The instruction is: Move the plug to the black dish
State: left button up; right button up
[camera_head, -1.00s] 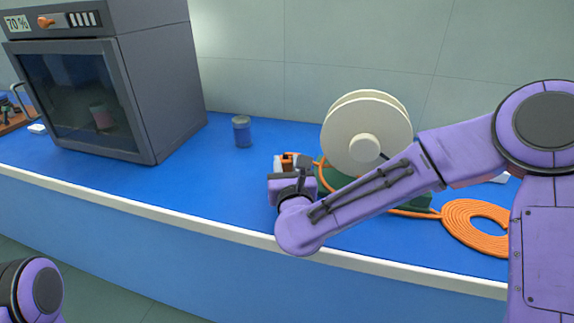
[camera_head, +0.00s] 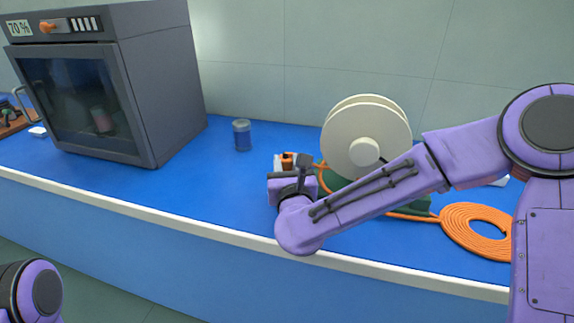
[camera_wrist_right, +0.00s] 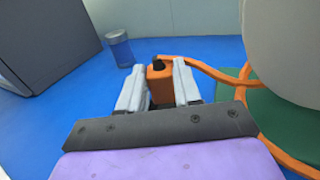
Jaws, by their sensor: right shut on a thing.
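The orange plug (camera_head: 287,161) is at the tip of my right gripper (camera_head: 284,164), left of the cream reel. In the right wrist view the plug (camera_wrist_right: 159,82), with a dark tip, sits between the two pale fingers of my right gripper (camera_wrist_right: 158,90), which is shut on it. An orange cable runs from near the plug to the right. Whether the plug touches the bench is hard to tell. I see no black dish in these frames. Only a part of my left arm shows at the lower left; its gripper is out of view.
The cream reel (camera_head: 366,138) on its green base (camera_head: 335,180) stands right of the gripper, with coiled orange cable (camera_head: 476,230) beyond. A blue jar (camera_head: 242,135) stands farther left, beside the grey oven-like cabinet (camera_head: 130,90).

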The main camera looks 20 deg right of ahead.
dwell(0.8)
jog(key=shift+f+b, duration=0.85)
jog(key=shift+b, duration=0.2)
jog(key=o, duration=0.8)
jog(key=shift+c, duration=0.2)
